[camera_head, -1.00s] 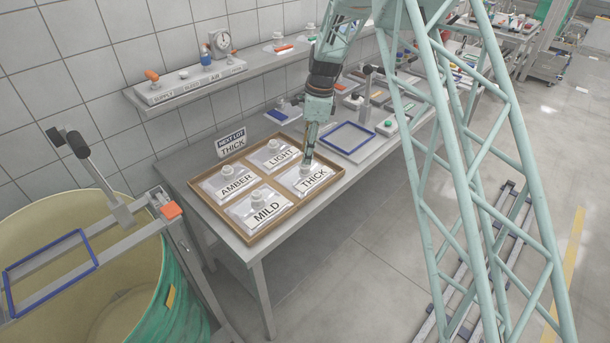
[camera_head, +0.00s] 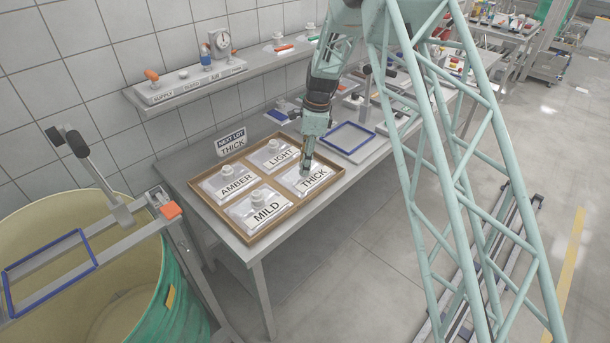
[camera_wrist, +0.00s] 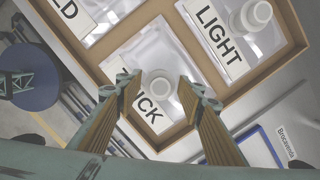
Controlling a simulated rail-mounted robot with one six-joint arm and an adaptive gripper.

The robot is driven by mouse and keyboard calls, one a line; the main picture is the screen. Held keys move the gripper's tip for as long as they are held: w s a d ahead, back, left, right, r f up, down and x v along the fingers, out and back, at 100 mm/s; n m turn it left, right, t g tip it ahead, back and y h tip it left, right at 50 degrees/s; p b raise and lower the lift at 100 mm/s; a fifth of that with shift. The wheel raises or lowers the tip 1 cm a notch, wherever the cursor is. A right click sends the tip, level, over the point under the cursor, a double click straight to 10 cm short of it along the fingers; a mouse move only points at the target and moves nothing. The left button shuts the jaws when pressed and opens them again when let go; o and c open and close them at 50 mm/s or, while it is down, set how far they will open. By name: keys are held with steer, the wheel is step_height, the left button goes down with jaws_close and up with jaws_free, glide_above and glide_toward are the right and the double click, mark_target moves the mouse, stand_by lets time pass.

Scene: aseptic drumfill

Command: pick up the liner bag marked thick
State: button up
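The liner bag marked THICK (camera_head: 313,179) lies flat in the right corner of the wooden tray (camera_head: 247,241), a clear bag with a white label and a white cap. In the wrist view the THICK bag (camera_wrist: 150,58) shows with its round cap (camera_wrist: 159,85) between my fingers. My gripper (camera_head: 305,169) points down over this bag. In the wrist view my gripper (camera_wrist: 158,88) is open, with a finger on each side of the cap. I cannot tell how far above the cap the fingertips are.
A blue frame (camera_head: 349,138) lies to the right on the bench. A green drum (camera_head: 174,308) with a clamp frame stands at left.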

steer(key=shift+c, duration=0.7)
jaws_close()
steer(key=shift+r, duration=0.15)
steer(key=shift+w+r, duration=0.1)
steer(key=shift+r, duration=1.45)
steer(key=shift+s+r, duration=0.1)
steer(key=shift+s, duration=0.15)
steer(key=s+d+r, duration=0.1)
steer(key=s+d, duration=0.1)
steer(key=s, duration=1.3)
steer(key=shift+s+r, duration=0.2)
steer(key=shift+s, duration=0.05)
